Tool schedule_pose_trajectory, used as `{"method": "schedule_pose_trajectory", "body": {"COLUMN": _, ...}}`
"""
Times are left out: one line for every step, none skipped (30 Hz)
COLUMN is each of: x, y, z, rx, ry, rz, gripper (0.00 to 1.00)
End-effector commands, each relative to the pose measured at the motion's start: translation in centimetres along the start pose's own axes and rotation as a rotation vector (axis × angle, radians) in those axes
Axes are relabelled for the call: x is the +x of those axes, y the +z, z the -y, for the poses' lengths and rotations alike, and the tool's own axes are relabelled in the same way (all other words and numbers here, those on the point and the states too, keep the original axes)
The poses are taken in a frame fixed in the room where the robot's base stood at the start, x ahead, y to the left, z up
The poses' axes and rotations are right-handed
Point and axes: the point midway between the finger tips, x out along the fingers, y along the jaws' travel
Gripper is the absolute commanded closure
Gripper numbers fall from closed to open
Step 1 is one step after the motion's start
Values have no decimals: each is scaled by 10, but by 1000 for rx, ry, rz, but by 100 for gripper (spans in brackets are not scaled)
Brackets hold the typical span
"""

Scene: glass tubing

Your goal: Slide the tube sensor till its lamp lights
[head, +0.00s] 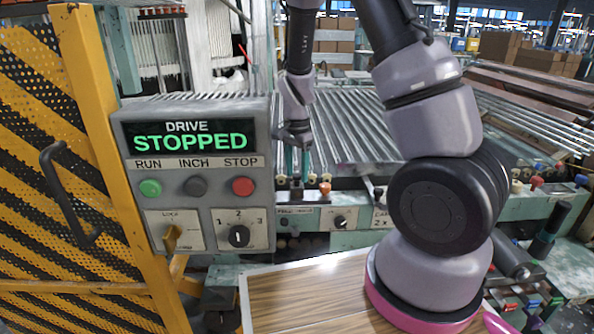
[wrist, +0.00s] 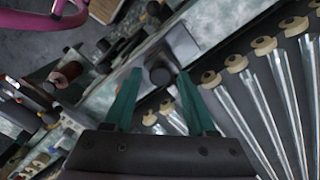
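My gripper (head: 296,170) points down over the front rail of the tube bed. In the wrist view its two teal fingers (wrist: 160,76) are spread apart with nothing clearly held. A dark round knob (wrist: 159,72) on a pale block shows between the fingertips; it may be the tube sensor, but I cannot tell for sure. Whether the fingers touch it is unclear. Glass tubes (head: 345,120) lie side by side across the bed, and their ends also show in the wrist view (wrist: 286,95). I cannot make out a lit sensor lamp.
A grey drive box (head: 200,112) reads STOPPED, with green, dark and red buttons. A yellow guard (head: 85,70) stands at the left. An orange knob (head: 325,187) and several small fittings line the rail. A wood-topped surface (head: 300,292) lies in front.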

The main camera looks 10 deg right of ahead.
Motion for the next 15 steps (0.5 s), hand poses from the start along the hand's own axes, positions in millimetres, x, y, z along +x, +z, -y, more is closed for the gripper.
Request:
{"method": "schedule_pose_trajectory", "body": {"x": 0, "y": 0, "z": 0, "rx": 0, "ry": 0, "rz": 0, "gripper": 67}}
{"method": "schedule_pose_trajectory", "body": {"x": 0, "y": 0, "z": 0, "rx": 0, "ry": 0, "rz": 0, "gripper": 79}}
{"method": "schedule_pose_trajectory", "body": {"x": 0, "y": 0, "z": 0, "rx": 0, "ry": 0, "rz": 0, "gripper": 94}}
{"method": "schedule_pose_trajectory", "body": {"x": 0, "y": 0, "z": 0, "rx": 0, "ry": 0, "rz": 0, "gripper": 100}}
{"method": "schedule_pose_trajectory", "body": {"x": 0, "y": 0, "z": 0, "rx": 0, "ry": 0, "rz": 0, "gripper": 100}}
{"method": "schedule_pose_trajectory", "body": {"x": 0, "y": 0, "z": 0, "rx": 0, "ry": 0, "rz": 0, "gripper": 100}}
{"method": "schedule_pose_trajectory", "body": {"x": 0, "y": 0, "z": 0, "rx": 0, "ry": 0, "rz": 0, "gripper": 100}}
{"method": "schedule_pose_trajectory", "body": {"x": 0, "y": 0, "z": 0, "rx": 0, "ry": 0, "rz": 0, "gripper": 100}}
{"method": "schedule_pose_trajectory", "body": {"x": 0, "y": 0, "z": 0, "rx": 0, "ry": 0, "rz": 0, "gripper": 100}}
{"method": "schedule_pose_trajectory", "body": {"x": 0, "y": 0, "z": 0, "rx": 0, "ry": 0, "rz": 0, "gripper": 100}}
{"method": "schedule_pose_trajectory", "body": {"x": 0, "y": 0, "z": 0, "rx": 0, "ry": 0, "rz": 0, "gripper": 100}}
{"method": "schedule_pose_trajectory", "body": {"x": 0, "y": 0, "z": 0, "rx": 0, "ry": 0, "rz": 0, "gripper": 100}}
{"method": "schedule_pose_trajectory", "body": {"x": 0, "y": 0, "z": 0, "rx": 0, "ry": 0, "rz": 0, "gripper": 100}}
{"method": "schedule_pose_trajectory", "body": {"x": 0, "y": 0, "z": 0, "rx": 0, "ry": 0, "rz": 0, "gripper": 100}}
{"method": "schedule_pose_trajectory", "body": {"x": 0, "y": 0, "z": 0, "rx": 0, "ry": 0, "rz": 0, "gripper": 100}}
